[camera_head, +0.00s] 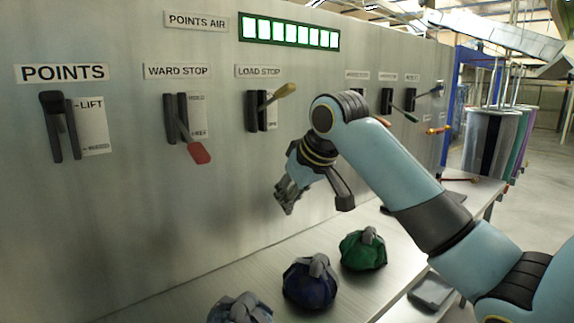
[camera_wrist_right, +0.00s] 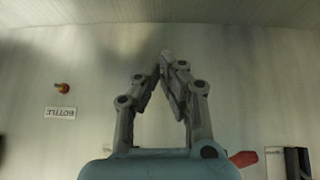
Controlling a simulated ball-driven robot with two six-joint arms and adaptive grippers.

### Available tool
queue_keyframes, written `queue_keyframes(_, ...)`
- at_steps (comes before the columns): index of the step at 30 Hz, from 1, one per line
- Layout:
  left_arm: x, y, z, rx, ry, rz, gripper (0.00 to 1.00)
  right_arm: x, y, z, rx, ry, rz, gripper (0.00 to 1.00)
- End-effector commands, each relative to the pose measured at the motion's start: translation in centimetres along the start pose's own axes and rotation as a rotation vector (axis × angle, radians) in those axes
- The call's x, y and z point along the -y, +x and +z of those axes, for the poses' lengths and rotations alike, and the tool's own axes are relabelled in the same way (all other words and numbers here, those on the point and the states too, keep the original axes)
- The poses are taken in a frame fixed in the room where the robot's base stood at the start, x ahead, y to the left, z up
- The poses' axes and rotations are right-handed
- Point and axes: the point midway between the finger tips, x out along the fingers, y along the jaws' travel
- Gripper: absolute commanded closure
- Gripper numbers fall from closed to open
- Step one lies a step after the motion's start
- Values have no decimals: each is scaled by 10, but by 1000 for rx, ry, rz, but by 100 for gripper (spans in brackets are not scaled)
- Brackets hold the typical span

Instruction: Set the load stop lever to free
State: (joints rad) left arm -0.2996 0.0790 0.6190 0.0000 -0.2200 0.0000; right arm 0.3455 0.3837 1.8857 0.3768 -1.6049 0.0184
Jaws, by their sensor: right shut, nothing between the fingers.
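The load stop lever (camera_head: 277,97) has a yellow handle and sits under the LOAD STOP label (camera_head: 260,71) on the grey panel. Its handle sticks out to the right and slightly up from its dark slot. The small plate beside the slot is partly covered by the handle and its lettering is too small to read fully. My right gripper (camera_head: 284,203) is below and a little right of the lever, apart from it, pointing down. It is shut and empty; its closed fingers also show in the right wrist view (camera_wrist_right: 163,70). My left gripper is not in view.
The red ward stop lever (camera_head: 196,150) and dark points lever (camera_head: 58,125) are left of it. Several more levers are to the right, partly behind my arm. Green (camera_head: 362,254), blue (camera_head: 309,288) and grey-blue (camera_head: 240,312) bags stand on the bench (camera_head: 190,290) below.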

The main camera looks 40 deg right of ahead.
Motion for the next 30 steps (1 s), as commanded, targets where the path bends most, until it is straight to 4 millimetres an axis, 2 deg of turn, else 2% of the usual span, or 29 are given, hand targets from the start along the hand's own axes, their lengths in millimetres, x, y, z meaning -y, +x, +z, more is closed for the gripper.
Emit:
queue_keyframes(1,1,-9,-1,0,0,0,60,-17,-42,-54,-58,-6,8,100)
queue_keyframes(2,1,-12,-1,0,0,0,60,-24,-65,-79,-83,-8,7,100)
queue_keyframes(3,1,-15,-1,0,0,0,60,-34,-96,-108,-113,-12,6,100)
queue_keyframes(4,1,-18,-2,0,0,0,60,-40,-119,-128,-135,-14,6,100)
queue_keyframes(6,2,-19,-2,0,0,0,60,-56,-164,-163,-179,-11,1,100)
queue_keyframes(9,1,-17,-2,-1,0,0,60,-77,-207,-198,-229,13,-12,100)
queue_keyframes(12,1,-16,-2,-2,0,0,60,-90,-238,-219,-265,29,-24,100)
queue_keyframes(15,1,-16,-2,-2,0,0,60,-97,-255,-228,-282,37,-32,100)
queue_keyframes(18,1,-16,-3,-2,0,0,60,-99,-260,-230,-287,39,-34,100)
queue_keyframes(26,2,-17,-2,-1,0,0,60,-98,-259,-230,-288,39,-34,100)
queue_keyframes(30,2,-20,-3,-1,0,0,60,-98,-252,-233,-287,39,-35,100)
